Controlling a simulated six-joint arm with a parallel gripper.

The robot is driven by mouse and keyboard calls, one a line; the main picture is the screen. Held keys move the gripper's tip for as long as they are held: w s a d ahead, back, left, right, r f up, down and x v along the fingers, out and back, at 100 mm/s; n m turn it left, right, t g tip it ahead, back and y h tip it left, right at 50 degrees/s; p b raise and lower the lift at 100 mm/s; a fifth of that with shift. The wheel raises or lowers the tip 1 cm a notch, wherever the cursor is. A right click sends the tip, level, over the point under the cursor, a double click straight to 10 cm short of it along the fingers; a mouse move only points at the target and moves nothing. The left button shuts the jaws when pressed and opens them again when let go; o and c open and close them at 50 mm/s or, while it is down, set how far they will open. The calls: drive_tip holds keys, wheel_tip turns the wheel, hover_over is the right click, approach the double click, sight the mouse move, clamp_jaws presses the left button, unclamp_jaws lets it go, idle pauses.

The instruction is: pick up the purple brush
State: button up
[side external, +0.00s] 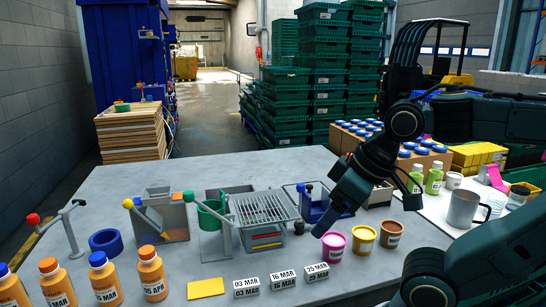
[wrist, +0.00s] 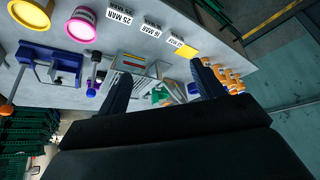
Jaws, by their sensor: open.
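No clearly purple brush stands out. A slim dark upright tool with a blue-violet end (side external: 309,188) stands beside the wire rack; it also shows in the wrist view (wrist: 91,91), left of my fingers. I cannot tell whether it is the brush. My gripper (side external: 322,230) hangs over the table near the pink pot, pointing down and left. In the wrist view, my gripper's (wrist: 163,90) two fingers are wide apart with nothing held between them. Part of the table behind my arm is hidden.
A wire rack (side external: 265,211) and a blue vise-like fixture (wrist: 50,67) stand close by. A pink pot (side external: 334,247), other pots and date blocks (side external: 246,287) line the front. A metal jug (side external: 463,208) stands at right.

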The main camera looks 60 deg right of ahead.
drive_tip(key=shift+c, duration=1)
drive_tip(key=shift+w, duration=0.1)
